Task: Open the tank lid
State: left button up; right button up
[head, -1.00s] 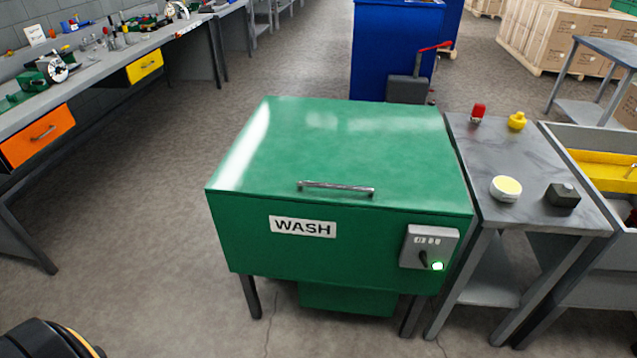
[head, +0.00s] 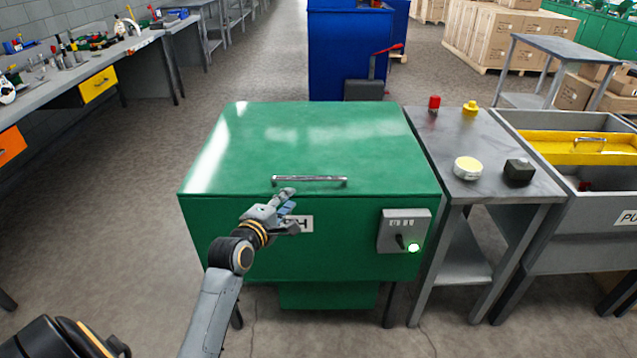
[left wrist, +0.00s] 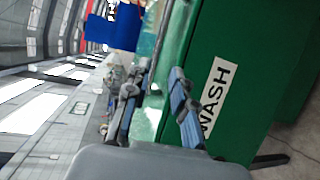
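The green tank (head: 330,240) stands in the middle of the head view, with a flat green lid (head: 310,140) lying shut on top. A silver bar handle (head: 310,181) runs along the lid's front edge. A white WASH label (left wrist: 215,97) shows in the left wrist view and is partly covered by my gripper in the head view. My left gripper (head: 290,199) is in front of the tank, just below the left part of the handle. In the left wrist view its two fingers (left wrist: 160,72) are apart with nothing between them. My right gripper is not in view.
A grey control box (head: 404,231) with a dark knob and a lit green lamp is on the tank's front right. A metal side table (head: 480,155) with several small items stands close on the right, beside a grey sink unit (head: 590,200). A workbench (head: 110,65) is at left.

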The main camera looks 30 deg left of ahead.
aim_at(308, 180)
pick_arm(q)
jog(key=b+x, duration=0.1)
jog(key=x, duration=1.3)
jog(key=shift+s, duration=0.1)
jog(key=shift+c, duration=0.2)
grip_shut()
